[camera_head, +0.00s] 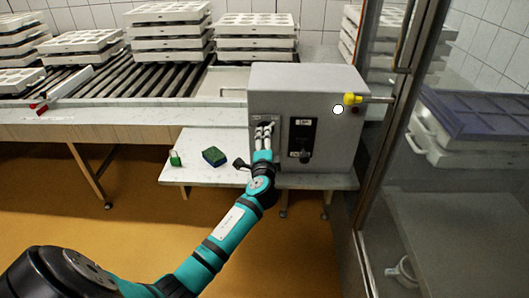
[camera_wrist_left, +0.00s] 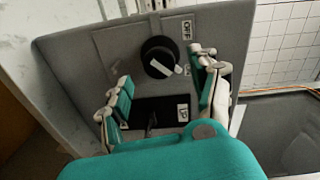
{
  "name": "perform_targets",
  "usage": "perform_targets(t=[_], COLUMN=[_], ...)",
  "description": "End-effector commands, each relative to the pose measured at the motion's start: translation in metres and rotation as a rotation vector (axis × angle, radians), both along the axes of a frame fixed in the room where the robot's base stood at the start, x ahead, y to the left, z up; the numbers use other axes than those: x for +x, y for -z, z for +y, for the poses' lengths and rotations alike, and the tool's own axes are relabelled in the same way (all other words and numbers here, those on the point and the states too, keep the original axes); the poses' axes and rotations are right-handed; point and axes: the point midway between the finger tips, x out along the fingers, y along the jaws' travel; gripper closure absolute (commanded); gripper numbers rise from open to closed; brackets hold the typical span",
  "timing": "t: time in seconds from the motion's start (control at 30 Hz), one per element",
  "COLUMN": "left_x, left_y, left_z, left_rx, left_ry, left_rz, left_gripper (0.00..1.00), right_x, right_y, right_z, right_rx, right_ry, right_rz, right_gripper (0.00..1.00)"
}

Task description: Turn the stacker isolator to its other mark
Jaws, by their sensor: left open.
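The isolator is a round black knob (camera_wrist_left: 160,57) with a white pointer bar, on the grey control box (camera_head: 330,85). In the left wrist view its pointer slants down and right, toward a label partly hidden by a finger. An OFF label (camera_wrist_left: 187,30) shows up and right of the knob. My left gripper (camera_head: 265,131) is open in front of the box face. In the left wrist view its fingers (camera_wrist_left: 163,95) are spread to either side, below the knob, with nothing between them. I cannot tell whether they touch the panel. In the head view the gripper largely hides the knob.
A black switch plate (camera_head: 302,135) sits beside the gripper. A yellow knob (camera_head: 352,99) projects from the box's right. A green bottle (camera_head: 175,158) and sponge (camera_head: 214,156) lie on the low shelf. Stacked moulds (camera_head: 257,37) stand behind. A glass door frame (camera_head: 375,165) is at right.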

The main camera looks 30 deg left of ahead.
Motion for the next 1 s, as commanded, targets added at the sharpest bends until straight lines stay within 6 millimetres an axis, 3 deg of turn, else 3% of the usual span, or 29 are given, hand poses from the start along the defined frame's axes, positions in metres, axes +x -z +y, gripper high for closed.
perform_targets(t=[0.1,0.33,1.0], left_x=[-0.023,-0.051,-0.057], left_y=[-0.001,-0.003,-0.002], left_z=[-0.014,-0.031,-0.035], left_rx=[-0.001,0.001,0.0], left_ry=[0.002,0.0,0.0], left_rz=[0.0,0.0,0.001], left_gripper=[0.38,0.38,0.38], right_x=[0.0,0.0,0.0], right_y=[0.0,0.0,0.0], right_z=[0.001,0.001,0.001], right_rx=[0.001,0.001,0.001], right_ry=[0.0,0.0,0.0], right_rz=[0.0,0.0,0.0], right_gripper=[0.17,0.17,0.17])
